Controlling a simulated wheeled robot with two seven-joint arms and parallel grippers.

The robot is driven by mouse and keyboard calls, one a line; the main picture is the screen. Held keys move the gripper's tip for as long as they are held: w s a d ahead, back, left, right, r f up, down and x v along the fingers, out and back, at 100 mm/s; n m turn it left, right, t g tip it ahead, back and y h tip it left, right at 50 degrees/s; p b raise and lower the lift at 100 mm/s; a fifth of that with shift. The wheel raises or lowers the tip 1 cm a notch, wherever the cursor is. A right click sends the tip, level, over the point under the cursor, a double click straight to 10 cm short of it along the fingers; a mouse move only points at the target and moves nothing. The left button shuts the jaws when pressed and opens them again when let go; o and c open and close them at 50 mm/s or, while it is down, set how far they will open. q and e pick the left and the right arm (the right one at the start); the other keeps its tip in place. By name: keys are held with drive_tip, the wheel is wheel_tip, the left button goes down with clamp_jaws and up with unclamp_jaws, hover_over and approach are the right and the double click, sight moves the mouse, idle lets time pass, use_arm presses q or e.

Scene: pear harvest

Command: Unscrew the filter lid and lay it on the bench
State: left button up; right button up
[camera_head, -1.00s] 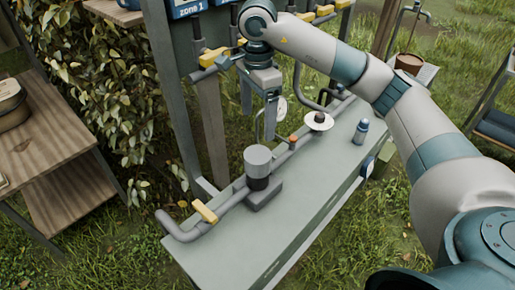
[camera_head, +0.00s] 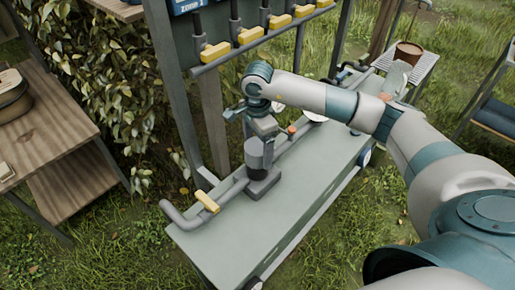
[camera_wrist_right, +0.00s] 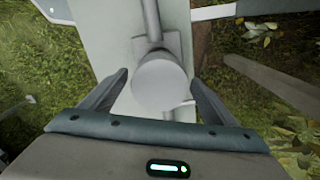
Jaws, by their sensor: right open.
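The filter stands upright on the bench (camera_head: 310,190), set in a grey pipe line. Its grey cylindrical lid (camera_head: 259,156) is on top of the darker filter body. My right gripper (camera_head: 262,136) is directly above the lid, pointing down. In the right wrist view the round lid (camera_wrist_right: 158,88) lies between the two open fingers (camera_wrist_right: 160,77), with a gap on each side. Whether the fingertips reach down to lid height is hard to tell. My left gripper is not in view.
A yellow-handled valve (camera_head: 207,201) sits on the pipe left of the filter. An orange cap (camera_head: 292,130) and a white disc (camera_head: 314,117), partly hidden by my arm, lie beyond it. The bench front right of the filter is clear. A wooden table (camera_head: 65,130) stands at left.

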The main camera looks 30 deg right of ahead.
drive_tip(key=shift+f, duration=0.95)
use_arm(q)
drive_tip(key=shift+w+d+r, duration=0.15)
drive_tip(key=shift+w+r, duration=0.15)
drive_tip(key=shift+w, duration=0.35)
